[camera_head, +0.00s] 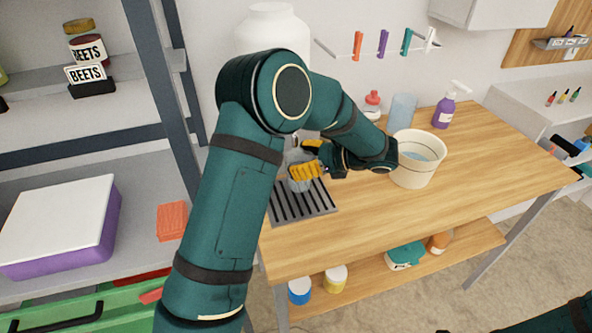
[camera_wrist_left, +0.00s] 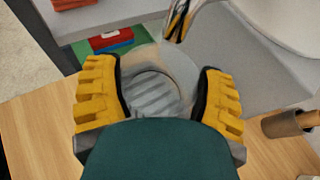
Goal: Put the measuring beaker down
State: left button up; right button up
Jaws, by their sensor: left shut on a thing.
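The measuring beaker (camera_head: 299,184) is a clear greyish vessel, over the black slatted drip tray (camera_head: 303,207) at the left end of the wooden table. My left gripper (camera_head: 308,160) is shut on it, its yellow fingers on either side. In the left wrist view the beaker (camera_wrist_left: 180,68) sits between the two yellow pads of the gripper (camera_wrist_left: 160,98), and slats show through it. It looks about upright. I cannot tell whether its base touches the tray. My arm hides part of it in the head view. My right gripper is out of view.
A white bucket (camera_head: 416,172) holding water stands right of my gripper. Behind are a bluish cylinder (camera_head: 402,112), a red-capped bottle (camera_head: 372,105) and a purple spray bottle (camera_head: 444,112). A large white container (camera_head: 272,28) stands behind my arm. The table's front (camera_head: 370,220) is clear.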

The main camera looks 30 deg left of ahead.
pick_arm(q)
jog(key=shift+a, duration=0.25)
jog(key=f, duration=0.1)
jog(key=a+f+b, duration=0.1)
jog(key=f, duration=0.1)
jog(key=shift+s, duration=0.2)
jog(key=shift+w+d+f, duration=0.1)
jog(key=shift+f, duration=0.2)
jog(key=shift+r, duration=0.1)
jog(key=o, duration=1)
jog(key=shift+f, duration=0.2)
